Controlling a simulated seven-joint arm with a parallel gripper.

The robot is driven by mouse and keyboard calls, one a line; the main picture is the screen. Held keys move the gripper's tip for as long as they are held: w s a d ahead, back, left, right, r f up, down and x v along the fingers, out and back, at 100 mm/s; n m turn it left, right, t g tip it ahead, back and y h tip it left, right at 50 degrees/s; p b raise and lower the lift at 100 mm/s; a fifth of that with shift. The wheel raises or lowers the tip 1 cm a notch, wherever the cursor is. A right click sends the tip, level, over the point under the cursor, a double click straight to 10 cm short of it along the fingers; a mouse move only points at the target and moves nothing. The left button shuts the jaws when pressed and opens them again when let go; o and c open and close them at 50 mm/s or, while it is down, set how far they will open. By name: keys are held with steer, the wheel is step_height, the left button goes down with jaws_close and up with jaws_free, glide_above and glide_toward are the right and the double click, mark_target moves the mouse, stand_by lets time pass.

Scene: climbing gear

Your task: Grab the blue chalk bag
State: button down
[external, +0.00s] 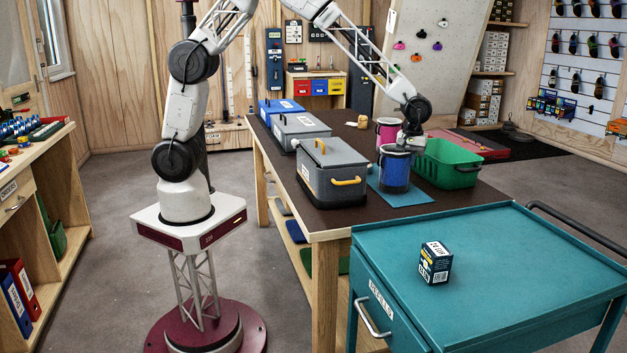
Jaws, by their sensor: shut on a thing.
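The blue chalk bag (395,170) is a dark blue cylinder with a pale rim. It stands upright over a flat blue mat (404,198) on the dark table; I cannot tell whether it touches the mat. My gripper (407,146) reaches down from above and is shut on the bag's upper edge. The fingertips are partly hidden by the bag and by my wrist.
A pink chalk bag (388,132) stands just behind. A green basket (447,166) is close on the right. A grey lidded box (333,176) with a yellow handle is on the left. A teal cart (490,262) carrying a small box (435,262) stands in front.

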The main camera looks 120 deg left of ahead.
steer(key=shift+r, duration=0.1)
steer(key=shift+r, duration=4.9)
